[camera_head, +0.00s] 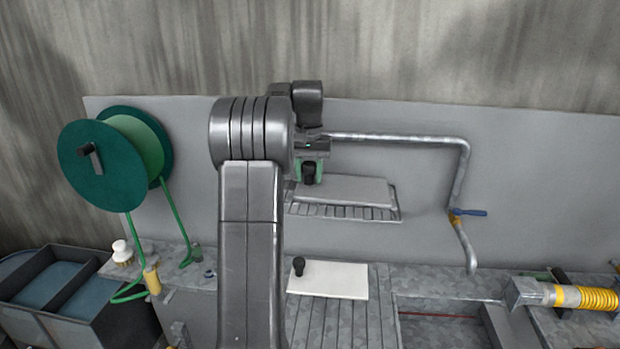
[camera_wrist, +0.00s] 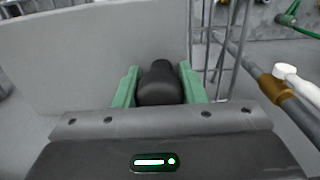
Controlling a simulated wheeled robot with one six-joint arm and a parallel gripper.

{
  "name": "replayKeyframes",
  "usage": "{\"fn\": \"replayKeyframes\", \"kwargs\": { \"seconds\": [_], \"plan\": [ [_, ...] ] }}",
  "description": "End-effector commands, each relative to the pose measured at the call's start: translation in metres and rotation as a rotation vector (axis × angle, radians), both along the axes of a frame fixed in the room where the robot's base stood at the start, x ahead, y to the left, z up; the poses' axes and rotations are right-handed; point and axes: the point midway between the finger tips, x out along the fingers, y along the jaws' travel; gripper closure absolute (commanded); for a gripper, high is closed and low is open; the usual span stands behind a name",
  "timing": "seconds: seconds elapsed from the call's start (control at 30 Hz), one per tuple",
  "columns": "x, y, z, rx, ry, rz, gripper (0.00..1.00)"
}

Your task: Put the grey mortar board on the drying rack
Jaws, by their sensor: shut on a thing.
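My gripper (camera_head: 310,172) has green fingers, shut on the black knob of the grey mortar board (camera_head: 350,190). The board is a flat, light grey slab, held about level at the wire drying rack (camera_head: 350,212) on the back panel. The rack's front bars show just below the board's front edge; I cannot tell whether they touch. In the wrist view my gripper (camera_wrist: 158,88) grips the knob, the board (camera_wrist: 85,60) spreads to the left beyond it, and rack wires (camera_wrist: 214,50) show to the right. My arm hides the board's left end in the head view.
A white board (camera_head: 335,282) with a black knob lies on the bench below. A pipe (camera_head: 400,138) with a blue-handled valve (camera_head: 470,212) runs above and right of the rack. A green hose reel (camera_head: 105,165) is at left, above a dark water tub (camera_head: 65,285).

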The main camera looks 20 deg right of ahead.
Motion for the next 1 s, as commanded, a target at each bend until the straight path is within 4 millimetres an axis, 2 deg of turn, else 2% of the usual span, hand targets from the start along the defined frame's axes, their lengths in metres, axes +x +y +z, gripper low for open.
{"fn": "replayKeyframes", "kwargs": {
  "seconds": [0.13, 0.33, 0.37, 0.47, 0.8, 0.87, 1.0],
  "plan": [
    [0.0, 0.0, -0.013, -0.001, 0.0, 0.0, 0.94],
    [0.0, 0.0, -0.015, 0.0, -0.001, 0.0, 0.94],
    [0.0, 0.0, -0.016, 0.0, 0.0, 0.0, 0.59],
    [0.0, 0.0, -0.016, 0.0, 0.0, 0.0, 0.41],
    [0.0, 0.0, -0.012, -0.001, -0.002, 0.0, 0.41],
    [0.001, 0.0, -0.007, -0.002, -0.004, 0.0, 0.41],
    [0.001, 0.0, 0.017, -0.002, -0.006, 0.0, 0.41]
  ]
}}
